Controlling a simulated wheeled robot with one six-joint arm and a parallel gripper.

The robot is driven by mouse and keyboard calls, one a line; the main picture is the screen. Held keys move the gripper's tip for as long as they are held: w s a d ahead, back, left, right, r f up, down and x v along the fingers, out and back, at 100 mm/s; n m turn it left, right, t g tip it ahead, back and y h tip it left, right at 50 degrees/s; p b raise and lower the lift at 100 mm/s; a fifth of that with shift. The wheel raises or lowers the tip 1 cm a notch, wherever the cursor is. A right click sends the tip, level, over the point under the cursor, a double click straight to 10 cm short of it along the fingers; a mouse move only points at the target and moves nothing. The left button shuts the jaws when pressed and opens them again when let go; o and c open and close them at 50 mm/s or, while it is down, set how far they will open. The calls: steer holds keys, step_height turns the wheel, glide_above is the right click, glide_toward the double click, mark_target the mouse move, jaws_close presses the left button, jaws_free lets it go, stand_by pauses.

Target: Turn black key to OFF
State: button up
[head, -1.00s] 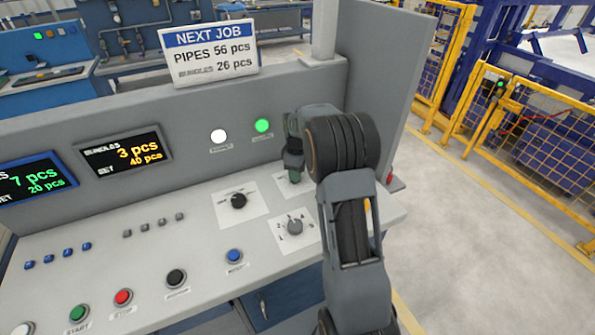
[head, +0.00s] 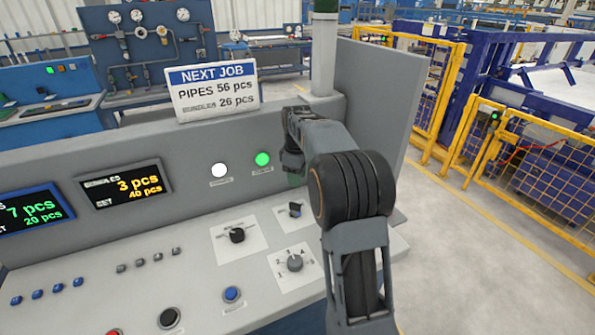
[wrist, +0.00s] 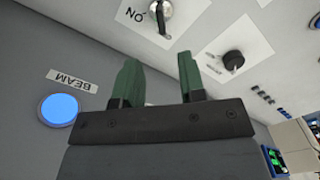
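The black key (wrist: 165,22) sits in a round silver lock on a white plate at the top of the wrist view, beside an upside-down "ON" label. In the head view the key switch (head: 295,209) is on the console top, right of a black knob. My gripper (wrist: 160,78) is open and empty, its two green fingers apart and pointing towards the console. The fingers do not touch the key. In the head view my gripper (head: 295,178) is mostly hidden behind my arm, just above the key switch.
A black knob (head: 237,235) and a grey selector (head: 294,263) are close to the key switch. A blue button (head: 232,294) is nearer the front. The console's upright back panel (head: 210,150) carries lit lamps. A blue "BEAM" light (wrist: 59,110) is close to my fingers.

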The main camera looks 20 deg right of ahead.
steer(key=shift+r, duration=0.95)
steer(key=s+a+f+m+t, duration=0.1)
steer(key=s+a+m, duration=0.3)
steer(key=s, duration=0.8)
steer(key=s+a+f+m+t, duration=0.1)
steer(key=s+a+m+t, duration=0.2)
steer(key=s, duration=0.9)
steer(key=shift+a+f+m, duration=0.35)
steer(key=shift+a+m, duration=0.75)
steer(key=shift+a, duration=1.25)
